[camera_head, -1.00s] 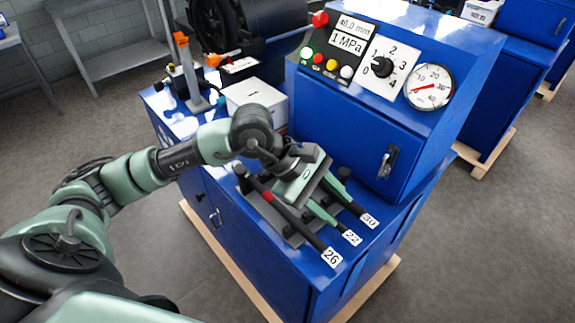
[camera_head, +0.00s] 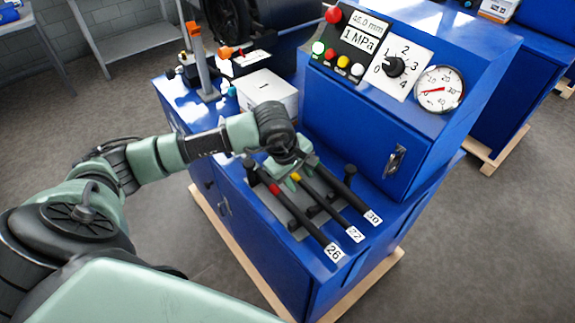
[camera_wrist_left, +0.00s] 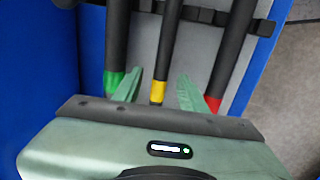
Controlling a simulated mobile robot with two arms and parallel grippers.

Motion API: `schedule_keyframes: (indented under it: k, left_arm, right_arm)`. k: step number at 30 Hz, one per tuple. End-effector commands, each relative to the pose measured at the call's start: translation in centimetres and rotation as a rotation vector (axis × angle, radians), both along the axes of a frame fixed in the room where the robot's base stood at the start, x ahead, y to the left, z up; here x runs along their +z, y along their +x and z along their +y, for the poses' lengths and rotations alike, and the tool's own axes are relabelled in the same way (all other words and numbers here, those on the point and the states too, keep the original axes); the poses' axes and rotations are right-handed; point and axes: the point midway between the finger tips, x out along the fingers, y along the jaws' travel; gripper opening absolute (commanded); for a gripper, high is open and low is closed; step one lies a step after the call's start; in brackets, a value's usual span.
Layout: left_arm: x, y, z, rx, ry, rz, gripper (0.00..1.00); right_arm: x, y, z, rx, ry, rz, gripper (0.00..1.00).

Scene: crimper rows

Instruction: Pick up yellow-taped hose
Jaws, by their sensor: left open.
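The yellow-taped hose (camera_head: 325,202) is the middle of three black hoses, with tag 22 at its near end. Its yellow band shows in the left wrist view (camera_wrist_left: 158,93). My left gripper (camera_head: 293,170) is over the far ends of the hoses. In the wrist view its green fingers (camera_wrist_left: 159,84) are open, one on each side of the yellow band, with no visible grip on it. Whether they touch the hose I cannot tell. My right gripper is not in view.
The red-taped hose (camera_head: 300,219), tag 26, and the hose tagged 30 (camera_head: 347,197) lie on either side; a green band shows in the wrist view (camera_wrist_left: 114,82). A blue cabinet (camera_head: 358,128) rises behind. A white box (camera_head: 268,91) stands beyond my gripper.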

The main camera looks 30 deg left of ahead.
Motion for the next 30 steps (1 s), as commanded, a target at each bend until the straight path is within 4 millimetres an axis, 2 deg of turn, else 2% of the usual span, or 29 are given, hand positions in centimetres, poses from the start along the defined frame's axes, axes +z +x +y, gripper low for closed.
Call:
schedule_keyframes:
  k: [5,8,9,10,30]
  left_arm:
    - [-0.06,0.01,0.00,0.000,0.000,-0.001,0.42]
    - [-0.04,0.00,0.00,0.000,0.000,-0.001,0.17]
    - [-0.03,0.01,0.00,0.000,0.000,-0.001,0.06]
    - [-0.03,0.01,0.00,0.000,0.000,-0.001,0.00]
    - [0.03,0.02,0.00,0.000,-0.001,-0.002,0.00]
  right_arm:
    - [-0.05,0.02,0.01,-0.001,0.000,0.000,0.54]
    - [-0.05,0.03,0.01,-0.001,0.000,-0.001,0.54]
    - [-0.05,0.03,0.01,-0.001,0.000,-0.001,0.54]
    - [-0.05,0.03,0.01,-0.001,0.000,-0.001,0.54]
    - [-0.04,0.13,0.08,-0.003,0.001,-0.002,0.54]
